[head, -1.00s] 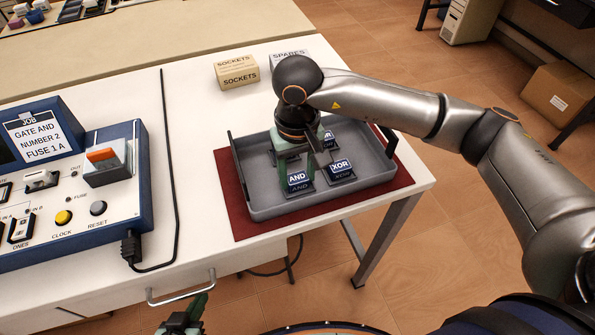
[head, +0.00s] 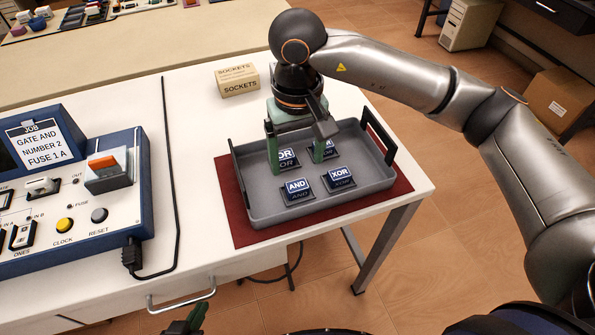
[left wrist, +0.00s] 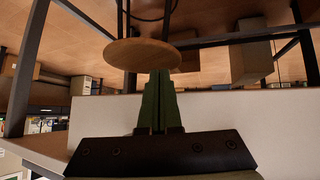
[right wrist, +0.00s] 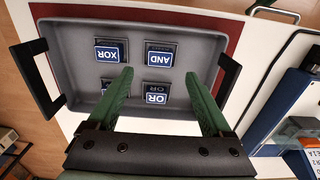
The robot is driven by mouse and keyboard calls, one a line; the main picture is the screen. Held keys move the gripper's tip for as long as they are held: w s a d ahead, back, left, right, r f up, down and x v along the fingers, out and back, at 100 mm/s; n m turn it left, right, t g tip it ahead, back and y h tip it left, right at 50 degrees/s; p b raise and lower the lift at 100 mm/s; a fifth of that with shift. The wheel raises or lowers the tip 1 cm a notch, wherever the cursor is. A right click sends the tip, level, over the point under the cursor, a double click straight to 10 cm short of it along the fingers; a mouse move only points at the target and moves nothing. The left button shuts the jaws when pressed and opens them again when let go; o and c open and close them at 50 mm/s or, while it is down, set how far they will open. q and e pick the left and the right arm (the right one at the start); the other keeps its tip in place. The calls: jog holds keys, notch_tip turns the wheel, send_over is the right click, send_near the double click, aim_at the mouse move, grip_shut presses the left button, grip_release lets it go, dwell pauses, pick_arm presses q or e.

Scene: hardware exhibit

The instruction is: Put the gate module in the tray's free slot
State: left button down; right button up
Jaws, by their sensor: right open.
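The grey tray (head: 375,183) sits on a dark red mat (head: 233,205). The AND gate module (head: 297,187) lies in its front-left slot, over a matching AND label; it also shows in the right wrist view (right wrist: 159,56). The XOR module (head: 339,174) is at front right, the OR module (head: 287,155) at back left. A fourth module (head: 329,146) at back right is partly hidden by a finger. My right gripper (head: 297,162) is open and empty above the back row, apart from the AND module. My left gripper (left wrist: 158,100) is shut and empty, away from the tray.
The blue console (head: 60,215) with a job sign (head: 40,142) reading GATE AND, NUMBER 2, FUSE 1 A stands left. A black cable (head: 172,180) runs between it and the tray. A SOCKETS box (head: 238,80) is behind. Tray handles rise at both ends.

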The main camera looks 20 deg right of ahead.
notch_tip(320, 180, up, 5)
jog(key=shift+f, duration=0.1)
